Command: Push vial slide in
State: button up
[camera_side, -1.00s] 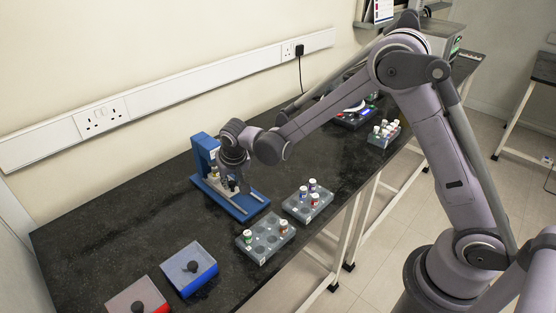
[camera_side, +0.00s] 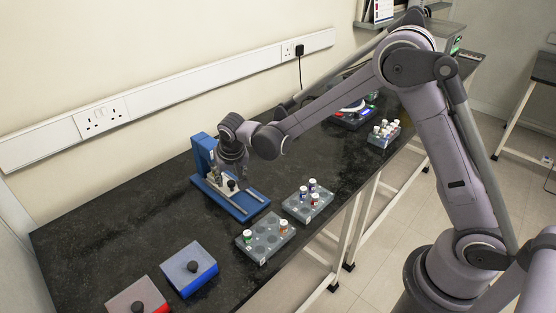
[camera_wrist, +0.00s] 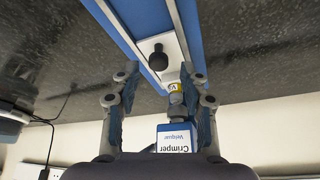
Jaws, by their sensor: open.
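The blue crimper (camera_side: 203,155) stands on the bench; its labelled head also shows in the wrist view (camera_wrist: 176,139). Its white slide (camera_side: 222,184) with a black knob (camera_wrist: 158,58) sits on the rails at the upright's end, and the rails' front part is bare. A capped vial (camera_wrist: 175,90) is at the slide's crimper end and seems in line with the head; the exact fit is hard to tell. My gripper (camera_side: 240,176) is open and empty above the slide. In the wrist view its fingers (camera_wrist: 162,77) are apart, with the knob beyond them.
Two grey vial racks (camera_side: 265,240) (camera_side: 307,205) stand to the right of the crimper. A blue box (camera_side: 190,268) and a red-and-grey box (camera_side: 137,300), each with a dark knob, lie at the front left. Another vial rack (camera_side: 384,134) is further back. Bare bench lies between crimper and boxes.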

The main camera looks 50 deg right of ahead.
jog(key=v, duration=1)
jog(key=shift+r, duration=0.25)
notch_tip(320, 180, up, 4)
jog(key=w+d+n, duration=0.2)
jog(key=d+n, duration=0.1)
jog(key=n, duration=0.2)
jog(key=shift+n+y, duration=0.4)
jog(key=shift+y, duration=0.3)
jog(key=s+r, duration=0.1)
jog(key=s, duration=0.1)
jog(key=s+d+r, duration=0.1)
jog(key=s, duration=0.2)
jog(key=s+d+r, duration=0.1)
jog(key=s+r, duration=0.1)
jog(key=shift+s+d+r, duration=0.1)
jog(key=shift+s+d, duration=0.05)
jog(key=shift+d, duration=0.05)
jog(key=s+d+f+t, duration=0.1)
jog(key=s+f, duration=0.1)
jog(key=s, duration=0.6)
jog(key=s+d+f+m+t, duration=0.1)
jog(key=s+d+f+t, duration=0.1)
jog(key=s, duration=0.7)
jog(key=shift+s+d+f, duration=0.15)
jog(key=shift+d+f, duration=0.1)
jog(key=shift+d, duration=0.05)
